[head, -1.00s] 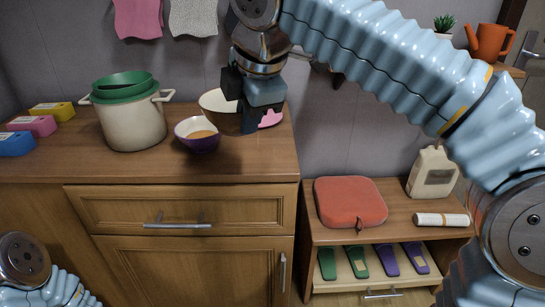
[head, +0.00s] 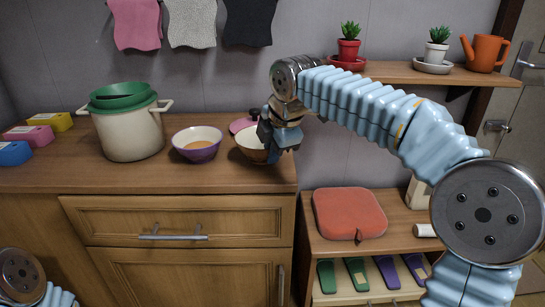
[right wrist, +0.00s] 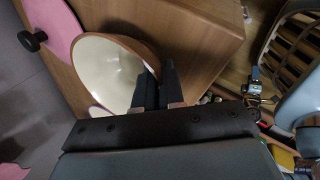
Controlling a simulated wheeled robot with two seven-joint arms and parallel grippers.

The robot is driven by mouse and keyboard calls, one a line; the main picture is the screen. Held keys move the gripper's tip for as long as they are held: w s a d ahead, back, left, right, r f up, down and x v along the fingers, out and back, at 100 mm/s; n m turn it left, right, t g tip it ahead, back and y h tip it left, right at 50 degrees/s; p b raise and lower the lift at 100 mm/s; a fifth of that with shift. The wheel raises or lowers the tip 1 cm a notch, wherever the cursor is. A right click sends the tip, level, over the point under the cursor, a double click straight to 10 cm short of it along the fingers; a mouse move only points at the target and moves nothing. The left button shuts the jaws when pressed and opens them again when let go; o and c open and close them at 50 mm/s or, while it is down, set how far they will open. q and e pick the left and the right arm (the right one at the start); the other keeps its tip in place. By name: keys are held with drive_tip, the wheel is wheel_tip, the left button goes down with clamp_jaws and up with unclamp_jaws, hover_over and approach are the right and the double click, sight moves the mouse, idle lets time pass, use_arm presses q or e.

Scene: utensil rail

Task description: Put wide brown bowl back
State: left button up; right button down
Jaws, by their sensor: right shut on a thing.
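The wide brown bowl (head: 249,146) has a cream inside and is near the counter's right end, just right of the purple bowl (head: 197,152). My right gripper (head: 275,152) is shut on its right rim. In the right wrist view the bowl (right wrist: 104,68) is tilted in the picture, with its wall between the fingers (right wrist: 158,88). I cannot tell whether its base touches the counter. The gripper hides the bowl's right side. Only a piece of my left arm shows at the lower left; its gripper is out of view.
A pink lid (head: 240,125) with a dark knob lies behind the bowl. A cream pot (head: 132,135) holding a green colander (head: 122,98) stands left. A lower shelf unit with a red cushion-like item (head: 348,212) is right of the counter. Cloths hang above.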

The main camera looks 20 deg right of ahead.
drive_tip(key=shift+f, duration=0.5)
drive_tip(key=shift+f, duration=0.1)
drive_tip(key=c, duration=1.2)
unclamp_jaws()
drive_tip(key=shift+c, duration=0.2)
drive_tip(key=shift+s+r, duration=0.15)
drive_tip(key=shift+r, duration=0.2)
drive_tip(key=a+p+v, duration=0.1)
drive_tip(key=v, duration=1)
drive_tip(key=shift+d+r+p, duration=0.25)
drive_tip(key=shift+d+p, duration=0.05)
drive_tip(key=shift+d, duration=0.2)
drive_tip(key=shift+s, duration=0.1)
